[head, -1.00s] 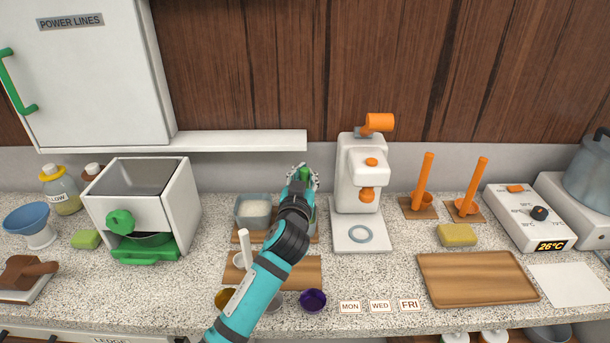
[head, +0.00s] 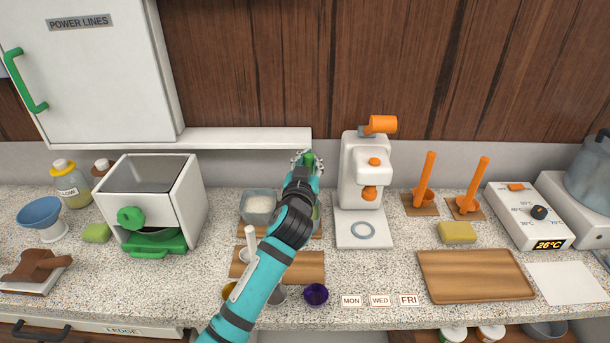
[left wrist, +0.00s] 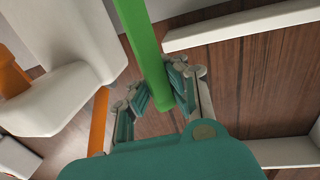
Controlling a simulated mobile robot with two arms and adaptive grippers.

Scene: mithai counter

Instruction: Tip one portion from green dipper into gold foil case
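My left gripper (head: 308,160) is raised in front of the wall, left of the white and orange machine. In the left wrist view the fingers (left wrist: 160,88) are closed around the green handle of the green dipper (left wrist: 144,40). A bit of the green dipper (head: 309,159) shows between the fingertips in the head view. Its bowl is hidden, so I cannot tell what it holds. The gold foil case (head: 229,291) sits at the counter's front, partly covered by my left forearm. My right gripper is not in view.
A purple case (head: 316,294) and a silver case (head: 277,295) are beside my forearm. A tub of white stuff (head: 259,206) stands behind a wooden board (head: 308,266) with a white-handled dipper (head: 250,238). The white machine (head: 361,180) is close on the right; a shelf (head: 250,138) is behind.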

